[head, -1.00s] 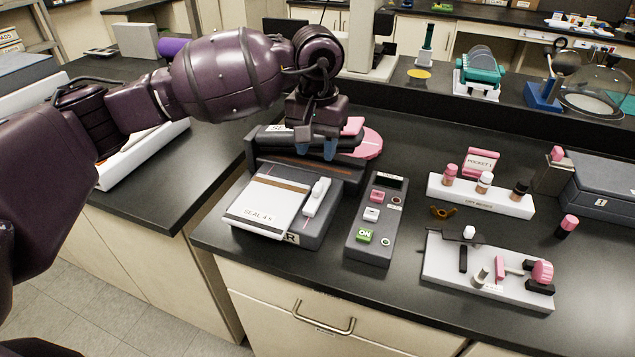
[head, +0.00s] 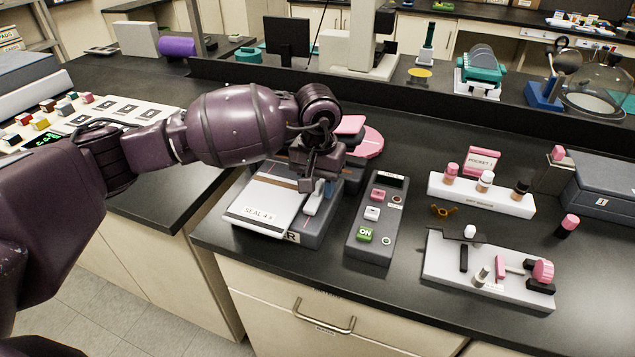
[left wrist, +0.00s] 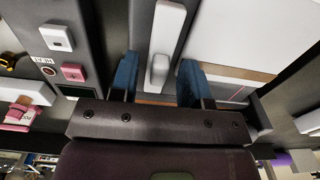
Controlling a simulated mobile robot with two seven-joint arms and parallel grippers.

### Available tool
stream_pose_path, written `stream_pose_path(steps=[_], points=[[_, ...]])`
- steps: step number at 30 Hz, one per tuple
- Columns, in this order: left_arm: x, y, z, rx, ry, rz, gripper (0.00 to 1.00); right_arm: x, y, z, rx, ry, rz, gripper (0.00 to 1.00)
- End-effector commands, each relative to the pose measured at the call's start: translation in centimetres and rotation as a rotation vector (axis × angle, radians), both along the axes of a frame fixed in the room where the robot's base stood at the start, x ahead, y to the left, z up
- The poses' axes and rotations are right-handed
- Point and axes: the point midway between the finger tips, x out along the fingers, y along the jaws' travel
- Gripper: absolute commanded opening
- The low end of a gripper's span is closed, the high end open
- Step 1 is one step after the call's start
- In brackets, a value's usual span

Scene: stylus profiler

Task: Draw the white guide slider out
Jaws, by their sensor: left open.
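The white guide slider (head: 313,204) is a narrow white bar on the dark sealing machine (head: 297,238), right of the white plate marked SEAL 4X. My left gripper (head: 319,186) is at the slider's far end and hides that part in the head view. In the left wrist view the slider (left wrist: 168,30) runs toward the gripper, and its rounded raised end (left wrist: 158,72) shows between the two blue fingers of my open left gripper (left wrist: 160,82). Gaps show on both sides, so the fingers do not appear closed on it. My right gripper is not in view.
A dark control box (head: 376,215) with pink, white and green buttons stands close right of the machine. A pink disc (head: 367,142) lies behind it. A white vial rack (head: 481,195) and a grey fixture board (head: 488,270) are farther right. The front bench edge is close.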

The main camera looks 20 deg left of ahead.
Motion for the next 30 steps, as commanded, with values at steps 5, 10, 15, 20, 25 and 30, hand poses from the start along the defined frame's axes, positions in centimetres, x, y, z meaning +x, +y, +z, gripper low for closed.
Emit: stream_pose_path(steps=[5, 10, 15, 20, 25, 30], points=[[0.0, 0.0, 0.0, 0.000, 0.000, 0.000, 0.18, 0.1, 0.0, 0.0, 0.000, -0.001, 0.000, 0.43], [0.0, 0.0, 0.0, 0.000, 0.001, 0.000, 0.00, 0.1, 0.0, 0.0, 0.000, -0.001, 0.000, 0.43], [0.0, 0.0, 0.0, 0.000, 0.001, 0.000, 0.00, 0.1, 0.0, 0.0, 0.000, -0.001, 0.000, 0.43], [0.0, -0.9, -0.2, -0.001, 0.002, -0.002, 0.00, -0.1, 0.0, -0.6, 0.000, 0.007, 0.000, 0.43], [-0.1, -2.5, -0.2, -0.002, 0.003, -0.004, 0.00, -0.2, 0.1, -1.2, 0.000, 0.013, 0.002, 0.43], [-0.2, -2.7, 0.0, -0.003, 0.002, -0.002, 0.00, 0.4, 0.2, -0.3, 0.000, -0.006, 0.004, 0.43]])
